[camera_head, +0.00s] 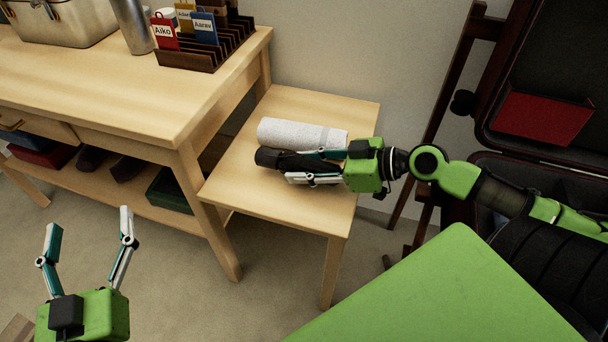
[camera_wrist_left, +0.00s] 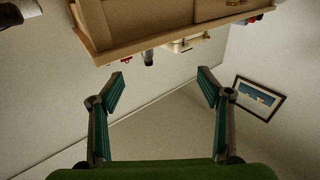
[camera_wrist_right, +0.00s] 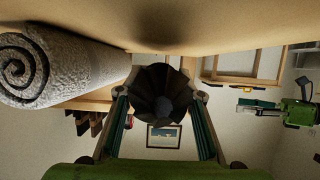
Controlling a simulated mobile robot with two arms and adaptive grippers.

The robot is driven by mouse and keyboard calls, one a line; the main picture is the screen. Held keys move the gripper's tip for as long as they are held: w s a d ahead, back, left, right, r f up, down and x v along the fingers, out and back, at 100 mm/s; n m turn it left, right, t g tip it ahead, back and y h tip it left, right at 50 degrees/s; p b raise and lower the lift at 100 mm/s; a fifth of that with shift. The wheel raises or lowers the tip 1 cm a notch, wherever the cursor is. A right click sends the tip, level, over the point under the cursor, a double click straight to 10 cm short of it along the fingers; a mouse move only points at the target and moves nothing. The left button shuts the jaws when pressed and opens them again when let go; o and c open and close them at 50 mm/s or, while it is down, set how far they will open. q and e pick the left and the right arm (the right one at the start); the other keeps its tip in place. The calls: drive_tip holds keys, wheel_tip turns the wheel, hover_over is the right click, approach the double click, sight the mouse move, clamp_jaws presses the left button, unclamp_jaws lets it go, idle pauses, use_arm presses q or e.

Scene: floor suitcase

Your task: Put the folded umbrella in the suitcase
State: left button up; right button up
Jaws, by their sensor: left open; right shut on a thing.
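The folded umbrella (camera_head: 268,158) is black and lies on the small wooden side table, beside a rolled white towel. My right gripper (camera_head: 318,166) is shut on the umbrella, with its fingers on either side of it. In the right wrist view the umbrella (camera_wrist_right: 160,92) shows end-on between the two fingers.
The rolled towel (camera_head: 300,134) lies close behind the umbrella on the side table (camera_head: 340,205). A larger desk (camera_head: 120,90) with a tag rack (camera_head: 200,56) stands to the left. A red pocket (camera_head: 545,118) is in the suitcase lid.

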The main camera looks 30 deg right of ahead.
wheel_tip(320, 180, down, 2)
drive_tip(key=shift+b, duration=0.4)
use_arm(q)
wheel_tip(320, 180, up, 6)
drive_tip(key=s+t+h, duration=0.1)
drive_tip(key=t, duration=0.2)
drive_tip(key=shift+s+d, duration=0.15)
drive_tip(key=shift+d, duration=0.1)
use_arm(e)
drive_tip(key=shift+f, duration=0.1)
use_arm(q)
drive_tip(key=shift+s+r+t, duration=0.15)
drive_tip(key=shift+r+t, duration=0.15)
drive_tip(key=shift+r, duration=0.05)
use_arm(e)
drive_tip(key=o, duration=1.3)
